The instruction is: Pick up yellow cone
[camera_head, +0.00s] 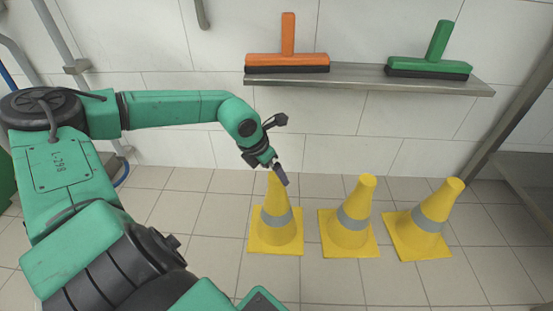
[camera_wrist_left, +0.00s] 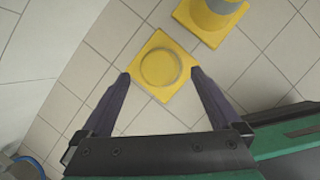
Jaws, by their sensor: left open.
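Three yellow cones with grey bands stand upright on the floor: a left cone (camera_head: 276,220), a middle cone (camera_head: 349,222) and a right cone (camera_head: 426,222). My left gripper (camera_head: 282,178) is at the top of the left cone and covers part of its tip in the head view. In the left wrist view, the gripper (camera_wrist_left: 160,76) is open, with a yellow cone (camera_wrist_left: 160,68) seen from above between and just beyond its fingertips. I cannot tell whether the fingers touch it. Part of another cone (camera_wrist_left: 212,14) shows at the top. My right gripper is not in view.
A metal wall shelf (camera_head: 400,82) holds an orange squeegee (camera_head: 287,58) and a green squeegee (camera_head: 430,66) above the cones. A tiled wall stands behind. A metal table (camera_head: 520,180) is at the right edge. The tiled floor in front of the cones is clear.

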